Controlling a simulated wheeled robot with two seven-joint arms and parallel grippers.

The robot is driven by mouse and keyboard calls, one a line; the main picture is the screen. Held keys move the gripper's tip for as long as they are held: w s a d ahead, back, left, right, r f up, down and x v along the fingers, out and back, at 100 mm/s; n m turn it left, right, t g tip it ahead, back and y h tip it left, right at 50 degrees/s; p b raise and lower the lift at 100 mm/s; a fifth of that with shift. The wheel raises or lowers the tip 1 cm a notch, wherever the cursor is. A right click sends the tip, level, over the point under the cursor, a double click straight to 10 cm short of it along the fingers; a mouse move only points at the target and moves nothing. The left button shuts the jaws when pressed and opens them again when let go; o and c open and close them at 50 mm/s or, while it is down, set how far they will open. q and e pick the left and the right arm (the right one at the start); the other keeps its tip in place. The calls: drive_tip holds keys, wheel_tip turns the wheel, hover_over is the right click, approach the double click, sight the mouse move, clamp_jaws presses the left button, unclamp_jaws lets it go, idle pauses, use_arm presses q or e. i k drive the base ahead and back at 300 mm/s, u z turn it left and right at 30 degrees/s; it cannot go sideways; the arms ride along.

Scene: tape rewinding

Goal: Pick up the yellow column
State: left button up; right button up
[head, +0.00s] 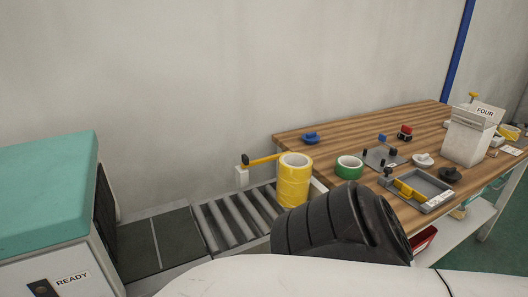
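The yellow column (293,184) stands upright near the middle of the head view. It looks like yellow tape rolls stacked on one another, with an open ring at the top. It stands at the right end of the grey roller track (236,221), close to the left edge of the wooden table. My white arm link and its black ribbed joint fill the bottom of the view and come close to the column's lower right side. I cannot tell whether they touch it. Neither of my grippers shows.
A yellow bar (264,159) on a white post sits just behind the column. A green tape roll (349,167), a grey tray (431,181), and a white box (470,137) marked FOUR are on the wooden table (365,128). A teal-topped machine (50,195) marked READY stands at left.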

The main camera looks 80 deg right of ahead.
sight(295, 169)
drive_tip(key=z, duration=2.25)
